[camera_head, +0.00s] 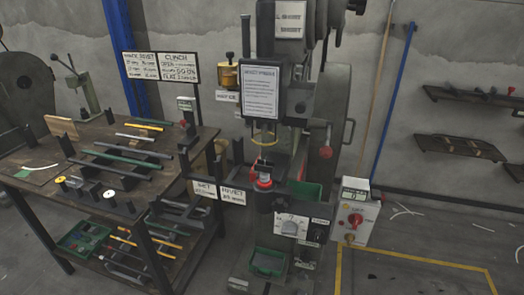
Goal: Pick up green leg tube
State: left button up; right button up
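A long green tube (122,158) lies on the dark workbench (190,148) at the left, resting across dark supports. A second, darker green tube (104,169) lies in front of it, roughly parallel. Both slope slightly down to the right. A yellow tube (146,127) and a pale grey tube (135,137) lie behind them. I cannot tell from looks alone which green tube is the leg tube. Neither of my grippers shows in the head view.
The rivet press (262,90) stands right of the bench. Sign posts (193,105) rise at the bench's back edge. Small spools (109,194) stand near the front. A lower shelf holds a green bin (83,236) and more tubes. A control box (354,212) stands at right.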

aim_at(111, 157)
jog(key=j+u, duration=0.15)
jog(key=u, duration=0.3)
jog(key=i+j+u, duration=0.1)
jog(key=u, duration=0.35)
